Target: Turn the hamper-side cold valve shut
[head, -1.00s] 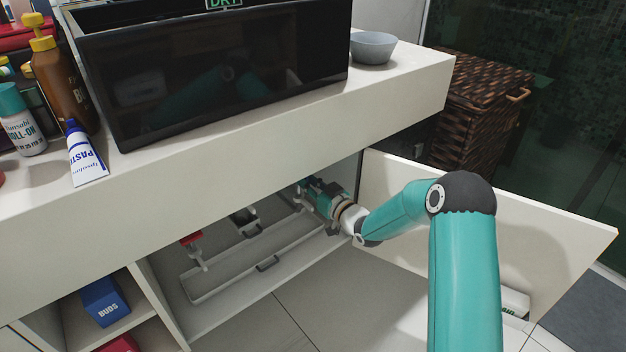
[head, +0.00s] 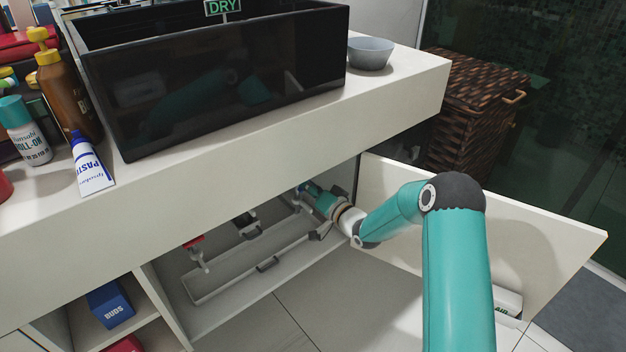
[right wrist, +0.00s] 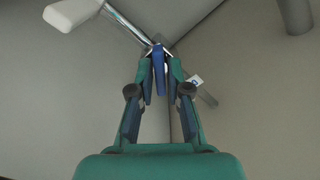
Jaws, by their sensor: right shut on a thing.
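The blue cold valve handle (right wrist: 159,72) shows in the right wrist view between the fingertips of my right gripper (right wrist: 160,60), which is shut on it. It looks narrow and roughly in line with the fingers. In the head view my right gripper (head: 306,190) reaches into the open cabinet at the hamper side, and the blue handle is too small and covered to make out clearly. The woven hamper (head: 470,125) stands beyond the cabinet at the right. My left gripper is not in view.
A red valve handle (head: 194,241) sits further left in the cabinet, near a low tray (head: 225,282). A chrome pipe (right wrist: 125,22) runs beside the gripper. The counter front (head: 250,150) overhangs the opening.

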